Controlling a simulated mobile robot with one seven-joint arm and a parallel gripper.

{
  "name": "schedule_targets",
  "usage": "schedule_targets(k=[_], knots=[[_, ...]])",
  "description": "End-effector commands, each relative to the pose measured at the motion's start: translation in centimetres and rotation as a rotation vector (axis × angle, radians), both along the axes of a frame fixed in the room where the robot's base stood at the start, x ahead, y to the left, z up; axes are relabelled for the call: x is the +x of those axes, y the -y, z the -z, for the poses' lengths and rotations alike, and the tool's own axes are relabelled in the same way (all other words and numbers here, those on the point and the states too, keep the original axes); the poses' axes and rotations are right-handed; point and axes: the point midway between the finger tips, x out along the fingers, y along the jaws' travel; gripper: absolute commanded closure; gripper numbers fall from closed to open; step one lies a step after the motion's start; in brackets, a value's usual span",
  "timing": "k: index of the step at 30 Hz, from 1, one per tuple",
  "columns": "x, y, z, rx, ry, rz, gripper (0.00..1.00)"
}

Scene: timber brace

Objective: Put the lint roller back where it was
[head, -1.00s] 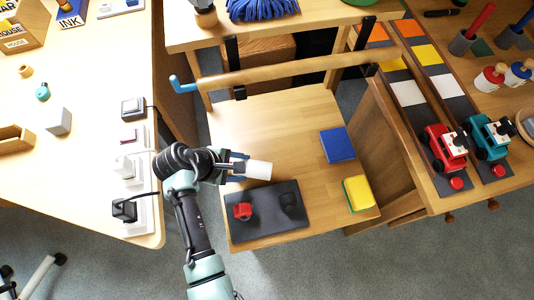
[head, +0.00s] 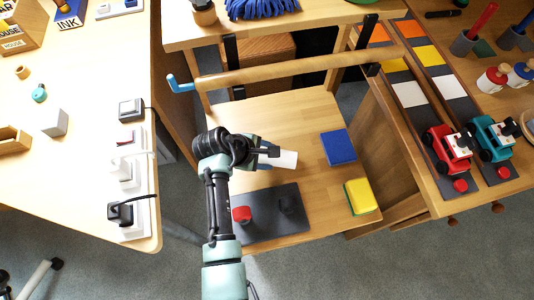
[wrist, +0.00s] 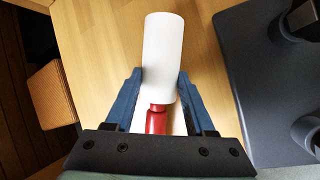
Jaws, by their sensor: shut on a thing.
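The lint roller has a white roll (head: 284,159) and a red handle (wrist: 157,120). My gripper (head: 266,155) is shut on it above the low wooden surface, with the roll pointing right in the head view. In the wrist view the blue fingers of my gripper (wrist: 158,90) lie on either side of the roller's lower part, and the white roll (wrist: 163,45) sticks out beyond them. The red handle is mostly hidden in the head view. Whether the roller touches the wood cannot be told.
A dark mat (head: 262,222) with a red item (head: 241,214) and a black item (head: 287,204) lies close by. A blue block (head: 338,147) and a yellow block (head: 361,196) lie to the right. A wooden rail (head: 300,67) crosses behind. Bare wood (head: 270,115) shows behind the roller.

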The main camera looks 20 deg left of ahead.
Motion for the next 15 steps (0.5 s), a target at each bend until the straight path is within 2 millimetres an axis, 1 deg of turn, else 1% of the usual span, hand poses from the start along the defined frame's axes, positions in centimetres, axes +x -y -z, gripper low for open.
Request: schedule_targets(k=[2,3,5,6,8,15], knots=[[0.01,-0.01,0.16,0.000,0.000,0.000,1.00],[-0.01,-0.02,0.27,0.000,0.000,0.000,0.44],[-0.02,-0.02,0.20,0.000,0.000,0.000,0.33],[-0.02,-0.02,0.20,0.000,0.000,0.000,0.26],[-0.02,-0.02,0.20,0.000,0.000,0.000,0.16],[-0.04,-0.02,0.17,0.000,-0.001,0.000,0.16]])
